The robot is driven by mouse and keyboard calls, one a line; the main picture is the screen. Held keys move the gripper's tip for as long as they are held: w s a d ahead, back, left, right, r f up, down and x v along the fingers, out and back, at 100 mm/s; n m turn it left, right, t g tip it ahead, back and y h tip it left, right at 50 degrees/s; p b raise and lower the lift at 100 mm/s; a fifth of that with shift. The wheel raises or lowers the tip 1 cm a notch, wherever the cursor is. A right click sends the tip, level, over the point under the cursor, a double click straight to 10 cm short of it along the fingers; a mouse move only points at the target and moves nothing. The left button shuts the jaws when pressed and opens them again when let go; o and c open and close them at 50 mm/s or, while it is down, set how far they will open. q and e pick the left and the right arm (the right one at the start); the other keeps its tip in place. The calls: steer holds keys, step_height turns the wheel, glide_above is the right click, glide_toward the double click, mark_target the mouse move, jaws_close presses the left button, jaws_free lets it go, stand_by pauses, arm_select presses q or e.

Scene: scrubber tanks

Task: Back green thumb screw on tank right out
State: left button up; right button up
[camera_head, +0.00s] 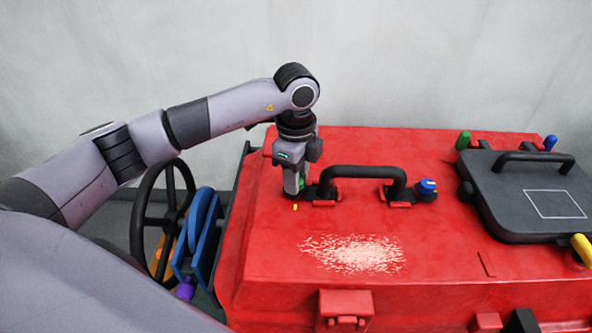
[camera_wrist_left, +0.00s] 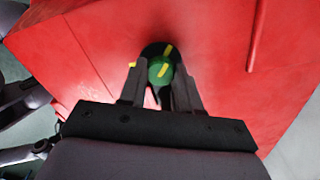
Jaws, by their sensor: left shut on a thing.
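My left gripper (camera_head: 297,190) points straight down at the left end of the black handle on the red tank (camera_head: 270,225). In the left wrist view its two fingers (camera_wrist_left: 160,90) close on the green thumb screw (camera_wrist_left: 159,70), one finger on each side. The screw has a yellow mark on its top and sits in a dark round base, with another yellow mark beside it. In the head view the fingers hide most of the screw; a little green shows between them. I cannot tell how far it is turned. My right gripper is not in view.
A black bar handle (camera_head: 362,172) stands close to the right of the gripper. A blue knob (camera_head: 427,187) is beyond it. A black lid (camera_head: 515,205) with green, blue and yellow knobs is at right. A black handwheel (camera_head: 141,225) and blue disc (camera_head: 203,225) stand left of the tank.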

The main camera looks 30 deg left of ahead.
arm_select(q)
steer(key=n+p, duration=0.1)
steer(key=n, duration=0.1)
steer(key=n+p, duration=0.1)
steer(key=n, duration=0.1)
steer(key=shift+s+f, duration=0.2)
steer(key=shift+f+n+p, duration=0.1)
steer(key=shift+n+p, duration=0.6)
steer(key=shift+n, duration=1.1)
steer(key=o, duration=0.8)
steer(key=shift+w, duration=0.15)
steer(key=shift+r, duration=0.4)
step_height(320, 180, up, 6)
steer(key=shift+r, duration=0.25)
